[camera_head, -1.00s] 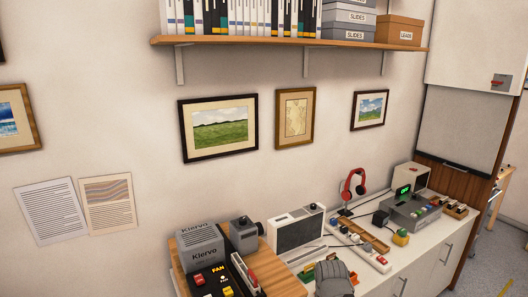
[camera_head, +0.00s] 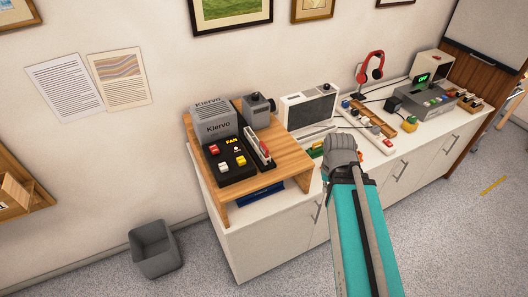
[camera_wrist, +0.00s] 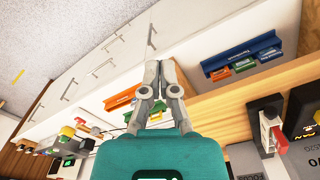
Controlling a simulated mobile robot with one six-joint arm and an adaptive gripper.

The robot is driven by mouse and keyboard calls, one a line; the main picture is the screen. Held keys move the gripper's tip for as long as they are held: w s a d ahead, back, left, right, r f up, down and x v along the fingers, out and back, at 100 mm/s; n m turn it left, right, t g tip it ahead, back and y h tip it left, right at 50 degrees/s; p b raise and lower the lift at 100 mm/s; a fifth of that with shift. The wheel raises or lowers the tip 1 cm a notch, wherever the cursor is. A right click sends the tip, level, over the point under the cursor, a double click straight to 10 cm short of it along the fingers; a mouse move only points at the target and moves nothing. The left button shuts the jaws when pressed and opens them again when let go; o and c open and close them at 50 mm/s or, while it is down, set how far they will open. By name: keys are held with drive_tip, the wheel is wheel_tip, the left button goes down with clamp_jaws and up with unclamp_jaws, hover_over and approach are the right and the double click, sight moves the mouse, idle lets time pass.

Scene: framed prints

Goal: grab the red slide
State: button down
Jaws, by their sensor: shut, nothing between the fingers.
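My gripper (camera_wrist: 158,72) has its grey fingers together in the wrist view, with nothing between them. It points towards the white cabinet fronts. In the head view my gripper (camera_head: 341,145) is in front of the counter, right of the wooden stand. A red and white piece (camera_head: 257,148) stands in a dark slot beside the FAN panel on the stand; it also shows in the wrist view (camera_wrist: 272,132), apart from my gripper. I cannot tell if it is the red slide. Small orange, green and blue pieces lie at a blue holder (camera_wrist: 240,58) under the stand.
The wooden stand (camera_head: 293,160) carries a grey Kiervo device (camera_head: 218,124) and the FAN panel (camera_head: 228,162). Right of it are a white-grey box (camera_head: 310,104), red headphones (camera_head: 370,66) and a control box (camera_head: 425,98). A grey bin (camera_head: 155,250) stands on open floor.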

drive_tip(key=c, duration=1.4)
unclamp_jaws()
drive_tip(key=c, duration=0.9)
unclamp_jaws()
drive_tip(key=shift+w+a+r, duration=0.1)
drive_tip(key=shift+w+r, duration=0.05)
drive_tip(key=shift+c, duration=0.2)
drive_tip(key=o, duration=0.9)
drive_tip(key=w+a+r+m+p, duration=0.1)
drive_tip(key=w, duration=0.1)
drive_tip(key=w+a+r+m+p, duration=0.1)
drive_tip(key=w+a+r+p, duration=0.1)
drive_tip(key=w+a+r+m+p, duration=0.1)
drive_tip(key=p, duration=0.1)
drive_tip(key=shift+w+a+r, duration=0.3)
drive_tip(key=shift+w+a, duration=0.05)
drive_tip(key=shift+w, duration=0.05)
drive_tip(key=shift+o, duration=0.2)
wheel_tip(320, 180, up, 10)
drive_tip(key=m+p, duration=0.9)
drive_tip(key=p, duration=0.1)
hover_over(264, 145)
drive_tip(key=shift+w+f, duration=0.1)
drive_tip(key=shift+f, duration=0.1)
drive_tip(key=shift+f+b, duration=0.15)
drive_tip(key=shift+b, duration=0.2)
wheel_tip(264, 145, down, 8)
drive_tip(key=b, duration=0.8)
drive_tip(key=shift+f, duration=0.2)
